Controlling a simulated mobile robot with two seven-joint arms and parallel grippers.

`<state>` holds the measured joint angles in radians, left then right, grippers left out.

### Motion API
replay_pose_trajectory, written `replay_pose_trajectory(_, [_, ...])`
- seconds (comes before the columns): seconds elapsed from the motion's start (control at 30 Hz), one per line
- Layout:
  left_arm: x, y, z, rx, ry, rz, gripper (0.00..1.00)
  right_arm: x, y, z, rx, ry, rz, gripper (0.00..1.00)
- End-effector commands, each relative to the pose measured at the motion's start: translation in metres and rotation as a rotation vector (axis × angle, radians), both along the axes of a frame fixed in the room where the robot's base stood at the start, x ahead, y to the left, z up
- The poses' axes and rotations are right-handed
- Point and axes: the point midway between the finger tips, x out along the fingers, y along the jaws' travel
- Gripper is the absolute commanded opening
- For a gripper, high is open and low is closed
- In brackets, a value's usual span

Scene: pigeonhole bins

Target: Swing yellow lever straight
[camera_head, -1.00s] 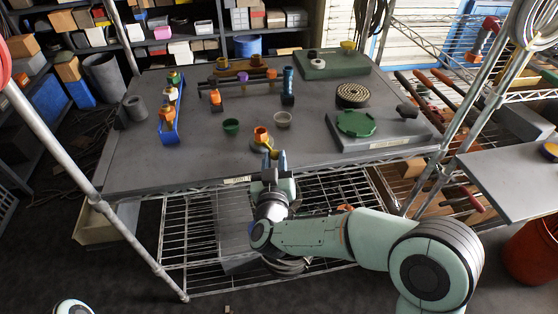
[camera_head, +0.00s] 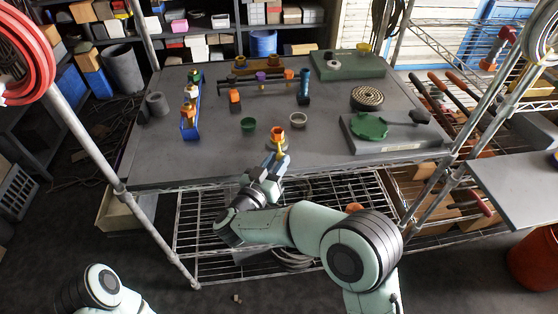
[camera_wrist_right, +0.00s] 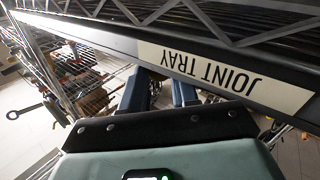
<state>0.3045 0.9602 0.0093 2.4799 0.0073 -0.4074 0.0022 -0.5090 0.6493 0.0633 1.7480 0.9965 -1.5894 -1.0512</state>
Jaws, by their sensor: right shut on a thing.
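The yellow lever (camera_head: 279,148) shows as a small yellow piece at the front edge of the grey table, below an orange ring-shaped fitting (camera_head: 278,135). My right gripper (camera_head: 275,160) reaches up to it from the front, with blue fingers. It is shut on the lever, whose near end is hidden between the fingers. In the right wrist view the blue fingers (camera_wrist_right: 163,90) run up to the dark table edge; their tips and the lever are hidden there. My left gripper is out of view; only part of my left arm shows at the bottom left.
A "JOINT TRAY" label (camera_wrist_right: 222,76) is on the table's front edge, close to the fingers. A green disc on a grey block (camera_head: 400,143) is to the right. A metal upright (camera_head: 150,225) stands left.

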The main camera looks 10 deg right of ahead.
Motion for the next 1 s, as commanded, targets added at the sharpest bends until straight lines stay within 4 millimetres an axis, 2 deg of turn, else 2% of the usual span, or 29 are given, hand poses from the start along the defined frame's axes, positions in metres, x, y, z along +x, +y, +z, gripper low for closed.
replay_pose_trajectory(0.33, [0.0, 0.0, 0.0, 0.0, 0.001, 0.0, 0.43, 0.0, 0.001, 0.001, 0.001, -0.003, 0.001, 0.0])
replay_pose_trajectory(0.37, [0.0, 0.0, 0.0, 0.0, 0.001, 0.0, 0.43, 0.0, 0.001, 0.001, 0.001, -0.003, 0.001, 0.36])
replay_pose_trajectory(0.4, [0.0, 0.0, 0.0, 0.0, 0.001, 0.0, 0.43, 0.0, 0.001, 0.001, 0.001, -0.003, 0.0, 0.49])
replay_pose_trajectory(0.43, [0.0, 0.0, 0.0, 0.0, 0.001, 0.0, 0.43, 0.0, 0.001, 0.001, 0.001, -0.003, 0.0, 0.54])
replay_pose_trajectory(0.77, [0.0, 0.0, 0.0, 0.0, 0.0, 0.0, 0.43, -0.001, 0.002, 0.0, 0.001, -0.002, 0.0, 0.54])
replay_pose_trajectory(0.87, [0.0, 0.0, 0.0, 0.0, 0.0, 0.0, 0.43, -0.008, 0.008, 0.001, 0.001, -0.003, 0.001, 0.54])
replay_pose_trajectory(1.0, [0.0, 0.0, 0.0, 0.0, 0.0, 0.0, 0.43, -0.029, 0.024, 0.001, 0.001, -0.002, 0.005, 0.54])
